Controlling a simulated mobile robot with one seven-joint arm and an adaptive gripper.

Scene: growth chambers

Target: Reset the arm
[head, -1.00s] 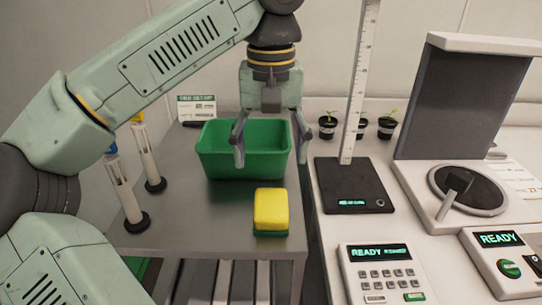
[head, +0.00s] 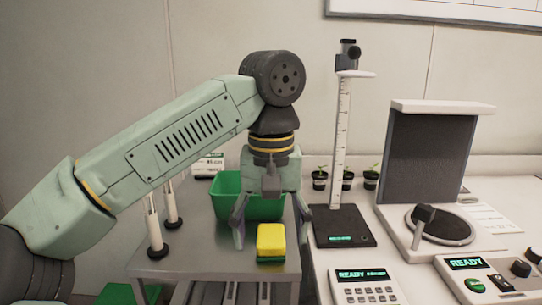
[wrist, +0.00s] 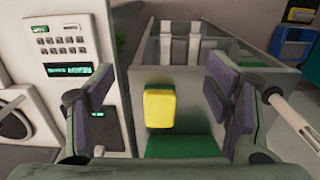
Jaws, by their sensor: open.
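My gripper (head: 270,222) hangs from my arm in front of the green bin, its fingers pointing down and spread apart. In the wrist view my gripper (wrist: 165,110) shows its two dark pads wide apart with nothing between them. A yellow and green sponge (head: 271,241) lies on the grey metal table (head: 205,255), near its front edge. The sponge also shows in the wrist view (wrist: 160,106), below and beyond the fingers. The green bin (head: 229,185) stands behind the gripper, which hides part of it.
Two white tube holders (head: 155,228) stand at the table's left. On the white bench at right are a black-based height gauge (head: 342,226), several small potted plants (head: 371,177), a keypad device (head: 364,288), a dark-panelled instrument (head: 430,160) and a READY box (head: 480,275).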

